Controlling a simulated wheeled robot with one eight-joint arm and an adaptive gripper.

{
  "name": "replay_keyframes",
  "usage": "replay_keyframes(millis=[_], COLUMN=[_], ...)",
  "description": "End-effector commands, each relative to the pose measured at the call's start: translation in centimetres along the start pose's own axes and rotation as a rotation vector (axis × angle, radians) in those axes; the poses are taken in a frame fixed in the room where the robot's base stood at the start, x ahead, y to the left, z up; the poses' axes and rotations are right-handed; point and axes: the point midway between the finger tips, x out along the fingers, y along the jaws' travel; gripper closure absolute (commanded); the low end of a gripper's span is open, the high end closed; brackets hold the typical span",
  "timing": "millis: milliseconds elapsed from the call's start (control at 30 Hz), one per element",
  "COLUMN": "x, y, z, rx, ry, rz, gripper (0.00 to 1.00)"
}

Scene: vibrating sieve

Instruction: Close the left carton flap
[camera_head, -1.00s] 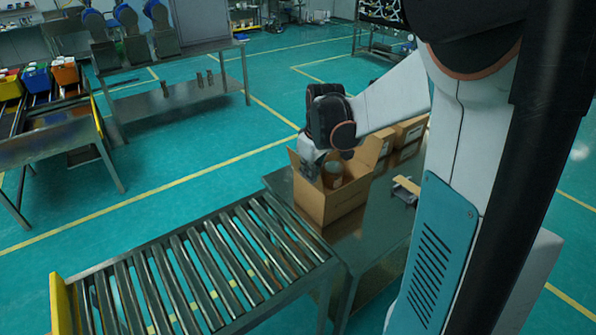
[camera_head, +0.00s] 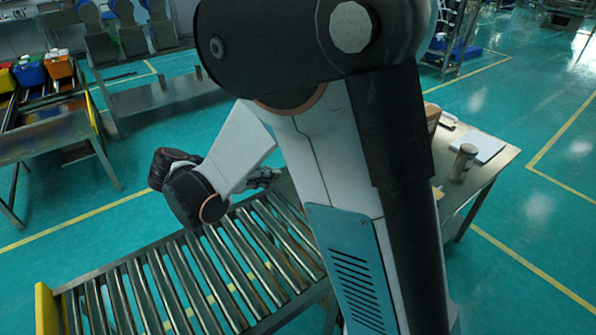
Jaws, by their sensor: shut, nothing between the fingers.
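The open carton and its left flap are hidden behind my arm. My gripper (camera_head: 263,178) is small and partly covered by my wrist, to the left of my upright arm link. It is shut and empty, above the far end of the roller conveyor near the table corner. No carton shows in contact with it.
The roller conveyor (camera_head: 190,277) runs along the lower left. The metal table (camera_head: 478,188) extends to the right behind my arm. It bears a brown carton (camera_head: 432,115), a metal cylinder (camera_head: 463,160) and a flat pale pad (camera_head: 487,147). Open floor lies beyond.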

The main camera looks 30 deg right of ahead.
Motion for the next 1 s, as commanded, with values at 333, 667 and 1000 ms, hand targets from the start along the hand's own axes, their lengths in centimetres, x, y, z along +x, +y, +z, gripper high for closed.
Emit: replay_keyframes(millis=[333,667,1000], x=[5.5,11.1,12.7], y=[-0.1,-0.1,0.0], z=[-0.1,0.9,2.8], rx=[0.004,0.004,0.002], ry=[-0.001,0.0,0.0], rz=[-0.004,-0.003,-0.002], gripper=[1.0,1.0,1.0])
